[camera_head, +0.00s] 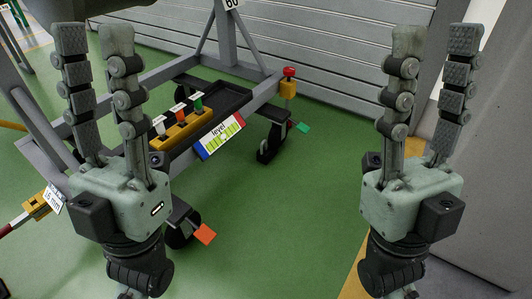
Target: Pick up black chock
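I cannot make out a black chock for certain in the head view. Dark parts show at the foot of the grey stand: a black caster (271,143) beside a green tab, and another black caster (181,228) beside an orange tab. My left gripper (94,42) points up at the left, in front of the stand, with its fingers apart and nothing between them. My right gripper (435,42) points up at the right, also with its fingers apart and empty. My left gripper and arm hide part of the stand and floor.
A shutter wall (335,35) stands behind. The green floor (290,215) between my grippers is clear.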

